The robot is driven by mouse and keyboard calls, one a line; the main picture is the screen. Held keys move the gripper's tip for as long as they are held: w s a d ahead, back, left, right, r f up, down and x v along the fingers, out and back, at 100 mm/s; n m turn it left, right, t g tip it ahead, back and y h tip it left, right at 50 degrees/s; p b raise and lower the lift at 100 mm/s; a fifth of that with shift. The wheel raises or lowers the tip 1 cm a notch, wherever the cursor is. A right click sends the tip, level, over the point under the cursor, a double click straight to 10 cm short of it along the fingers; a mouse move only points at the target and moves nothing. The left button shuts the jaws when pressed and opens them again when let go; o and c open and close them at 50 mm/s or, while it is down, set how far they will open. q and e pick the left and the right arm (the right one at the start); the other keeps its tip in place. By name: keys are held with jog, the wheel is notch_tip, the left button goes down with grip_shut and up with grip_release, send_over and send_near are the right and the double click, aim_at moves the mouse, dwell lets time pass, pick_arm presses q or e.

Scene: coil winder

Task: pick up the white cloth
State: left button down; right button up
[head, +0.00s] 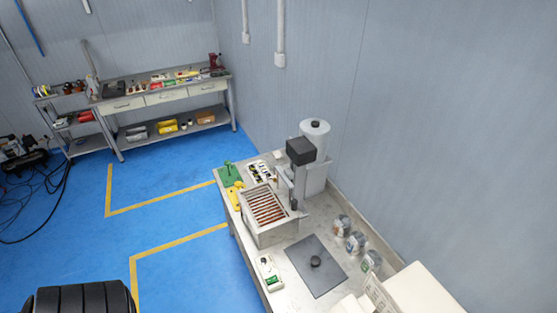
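I cannot make out a white cloth with certainty. A small whitish piece (347,304) shows at the bottom edge of the near workbench (305,232), cut off by the frame; I cannot tell whether it is cloth. Neither of my grippers is in view, so what they hold cannot be seen.
The bench holds a tray of copper-coloured rods (267,208), a grey plate with a black knob (316,262), several jars (356,242), a tall white cylinder (315,165) and a green-marked device (269,272). A white block (420,288) stands right. Blue floor (180,240) lies left.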

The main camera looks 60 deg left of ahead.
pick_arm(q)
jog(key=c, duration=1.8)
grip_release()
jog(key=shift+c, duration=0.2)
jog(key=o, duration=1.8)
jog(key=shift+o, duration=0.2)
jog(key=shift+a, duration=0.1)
